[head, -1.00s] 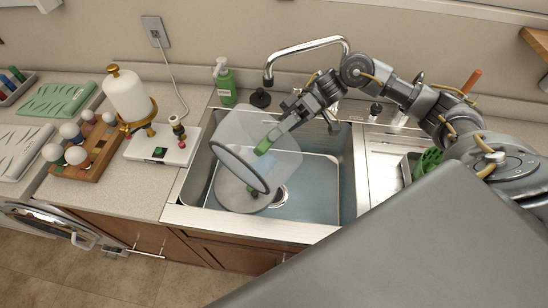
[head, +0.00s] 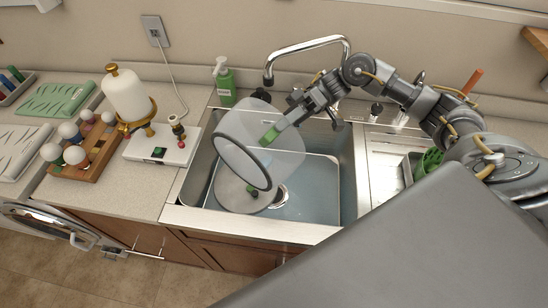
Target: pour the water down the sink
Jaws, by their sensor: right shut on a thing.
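The sink (head: 346,190) is set into the counter in the middle of the view. A large translucent container (head: 287,158) with a dark ring around its open mouth is tilted over the sink's left part. Its mouth faces the lower left. My right gripper (head: 277,131) is shut on the container, with green at its fingertips. The exact contact is hard to make out. I cannot tell whether water is in the container or flowing out. A round grey disc and a drain show below it in the sink. My left gripper is not in view.
The curved faucet (head: 308,43) rises behind the sink near my right arm. A green soap bottle (head: 225,83) stands at the sink's back left. A white device (head: 162,145) and a wooden rack (head: 86,160) with bulbs are on the left counter. A green item (head: 430,160) is at right.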

